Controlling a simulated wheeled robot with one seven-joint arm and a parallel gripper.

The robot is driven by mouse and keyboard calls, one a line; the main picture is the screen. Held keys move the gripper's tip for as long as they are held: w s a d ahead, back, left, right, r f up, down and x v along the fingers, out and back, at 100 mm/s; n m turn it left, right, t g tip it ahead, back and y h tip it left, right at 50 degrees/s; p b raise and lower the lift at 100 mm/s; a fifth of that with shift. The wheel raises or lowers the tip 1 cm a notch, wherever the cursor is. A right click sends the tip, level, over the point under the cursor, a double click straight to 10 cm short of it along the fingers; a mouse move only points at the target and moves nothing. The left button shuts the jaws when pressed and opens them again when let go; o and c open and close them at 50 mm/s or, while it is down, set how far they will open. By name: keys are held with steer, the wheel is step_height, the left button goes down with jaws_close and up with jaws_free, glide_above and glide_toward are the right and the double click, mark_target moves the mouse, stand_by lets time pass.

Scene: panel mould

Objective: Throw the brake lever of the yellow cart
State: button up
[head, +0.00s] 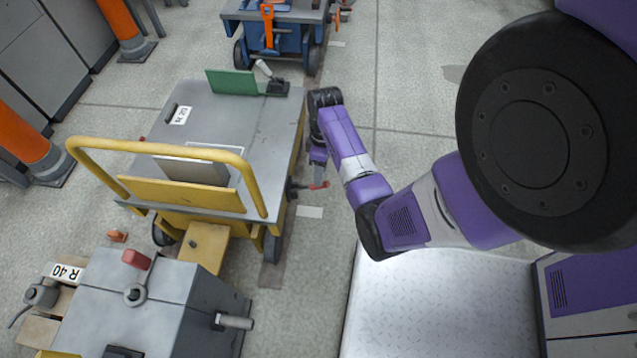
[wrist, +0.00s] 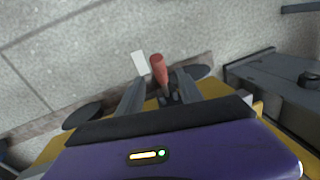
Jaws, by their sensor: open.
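The yellow cart (head: 222,116) has a grey top and a yellow push bar; it stands left of my arm in the head view. Its brake lever (head: 316,185), with a red grip, sticks out from the cart's right side near a wheel. In the wrist view the red grip (wrist: 158,68) shows between and beyond the two fingers. My gripper (head: 317,173) is open and points down just above the lever. The fingers (wrist: 158,84) stand on either side of the lever in the wrist view; I cannot tell whether they touch it.
A grey mould block (head: 150,300) with a protruding bolt stands in front of the cart. A blue cart (head: 285,35) with an orange lever (head: 268,25) stands behind. Orange posts (head: 25,135) are at the left.

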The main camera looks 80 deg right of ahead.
mark_target(312, 187)
steer(key=f, duration=0.1)
steer(key=f+b, duration=0.1)
steer(key=f, duration=0.1)
steer(key=a+f, duration=0.1)
steer(key=f, duration=0.1)
steer(key=shift+f+b, duration=0.1)
steer(key=shift+b, duration=0.25)
jaws_close()
stand_by(1.1)
